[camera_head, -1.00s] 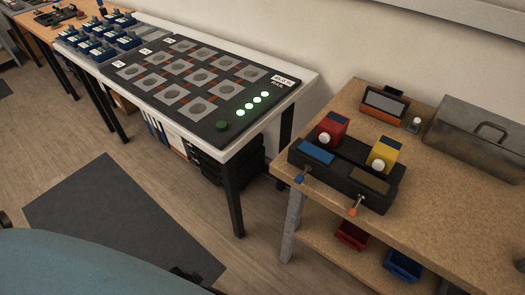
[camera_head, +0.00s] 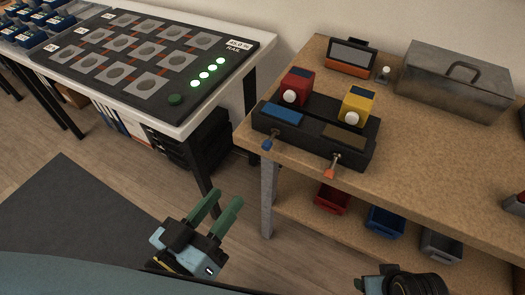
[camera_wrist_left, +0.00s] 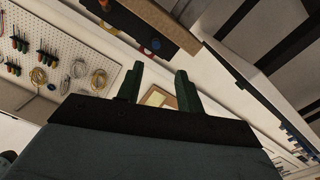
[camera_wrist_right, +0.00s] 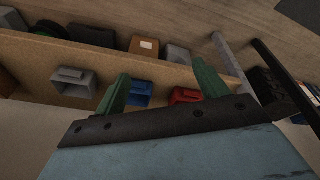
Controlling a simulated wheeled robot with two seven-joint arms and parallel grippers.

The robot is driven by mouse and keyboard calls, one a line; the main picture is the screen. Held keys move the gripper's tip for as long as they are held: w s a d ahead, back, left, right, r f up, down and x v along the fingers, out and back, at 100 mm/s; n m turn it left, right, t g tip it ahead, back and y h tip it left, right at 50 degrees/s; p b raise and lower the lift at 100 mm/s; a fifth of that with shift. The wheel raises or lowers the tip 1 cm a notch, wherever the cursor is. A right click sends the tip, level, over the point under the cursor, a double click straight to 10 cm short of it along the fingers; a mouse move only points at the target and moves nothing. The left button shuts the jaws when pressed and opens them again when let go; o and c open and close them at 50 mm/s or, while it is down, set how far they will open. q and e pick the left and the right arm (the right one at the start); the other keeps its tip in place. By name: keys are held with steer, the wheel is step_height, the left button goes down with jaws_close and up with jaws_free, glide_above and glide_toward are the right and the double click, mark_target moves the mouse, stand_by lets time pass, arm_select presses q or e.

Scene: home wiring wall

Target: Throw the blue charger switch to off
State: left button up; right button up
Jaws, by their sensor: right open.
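The black charger base (camera_head: 312,138) sits near the front left corner of the wooden bench. It carries a blue panel (camera_head: 282,113) on its left and a brown panel on its right. Below the blue panel a lever with a blue tip (camera_head: 267,145) sticks out from the front, pointing down. A second lever with an orange tip (camera_head: 330,173) is to its right. My left gripper (camera_head: 230,210) is open and empty, below and left of the blue lever, apart from it. My right gripper shows open in the right wrist view (camera_wrist_right: 160,88); its fingers are hidden in the head view.
Red (camera_head: 298,86) and yellow (camera_head: 357,104) blocks stand at the charger's back. A grey toolbox (camera_head: 458,85) is behind right. Red (camera_head: 333,198), blue (camera_head: 385,222) and grey bins are on the lower shelf. A white table (camera_head: 235,75) is left, across a gap.

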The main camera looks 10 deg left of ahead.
arm_select(q)
steer(key=p, duration=0.4)
glide_toward(264, 148)
steer(key=w, duration=0.2)
steer(key=p+x, duration=0.1)
steer(key=x, duration=0.5)
steer(key=shift+s+d+r+p, duration=0.15)
steer(key=shift+d+p, duration=0.15)
steer(key=shift+p, duration=0.05)
steer(key=shift+x, duration=0.85)
arm_select(e)
steer(key=s+d+f, duration=0.2)
steer(key=f, duration=0.4)
steer(key=s+d+f, duration=0.3)
steer(key=f, duration=0.4)
steer(key=shift+s+d+g+h, duration=0.3)
steer(key=shift+d+g+h, duration=0.05)
steer(key=shift+g+h, duration=0.05)
arm_select(q)
steer(key=shift+s, duration=0.1)
jaws_close()
